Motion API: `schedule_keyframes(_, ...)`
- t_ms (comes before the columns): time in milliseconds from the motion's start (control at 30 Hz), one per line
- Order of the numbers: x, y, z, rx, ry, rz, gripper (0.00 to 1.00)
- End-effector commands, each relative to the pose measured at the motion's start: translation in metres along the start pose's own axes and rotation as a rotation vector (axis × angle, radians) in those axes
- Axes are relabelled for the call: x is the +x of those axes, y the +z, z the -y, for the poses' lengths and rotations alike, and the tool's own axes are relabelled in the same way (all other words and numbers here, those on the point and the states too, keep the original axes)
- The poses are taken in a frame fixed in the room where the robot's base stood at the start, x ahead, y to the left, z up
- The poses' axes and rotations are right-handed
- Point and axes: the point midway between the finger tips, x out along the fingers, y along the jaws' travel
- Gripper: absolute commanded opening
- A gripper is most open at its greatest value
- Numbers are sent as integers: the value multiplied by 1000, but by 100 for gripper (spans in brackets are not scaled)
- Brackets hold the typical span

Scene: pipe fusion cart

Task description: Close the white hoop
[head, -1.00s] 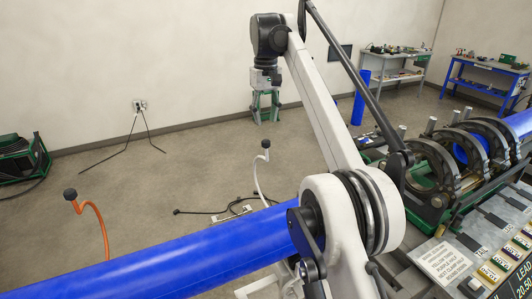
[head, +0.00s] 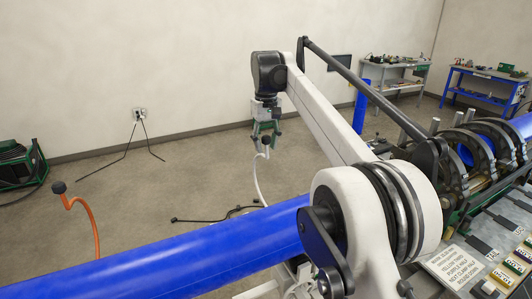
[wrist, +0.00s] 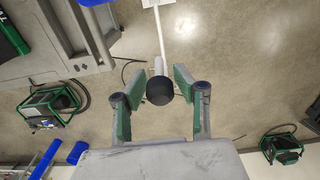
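The white hoop (head: 258,178) is a thin bent white rod standing behind the blue pipe in the head view, its upper end at my gripper (head: 265,142). In the wrist view its white rod (wrist: 162,38) runs from the top of the picture down to a black knob (wrist: 160,91). My gripper (wrist: 160,78) is open, with one green-and-grey finger to each side of the knob. Narrow gaps show beside the knob, so it does not look gripped. The exact depth of the knob between the fingers is hard to tell.
A long blue pipe (head: 170,250) crosses the foreground and runs toward the clamp rings (head: 470,150) on the right. An orange hoop (head: 88,222) with a black knob stands at the left. A black cable (head: 215,217) lies on the floor behind the pipe.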

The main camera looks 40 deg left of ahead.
Motion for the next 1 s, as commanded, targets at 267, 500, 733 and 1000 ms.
schedule_keyframes(267,22,0,0,0,0,0,29)
schedule_keyframes(500,24,0,0,0,0,0,29)
schedule_keyframes(733,24,0,0,0,0,0,11)
schedule_keyframes(1000,24,0,0,0,0,0,0)
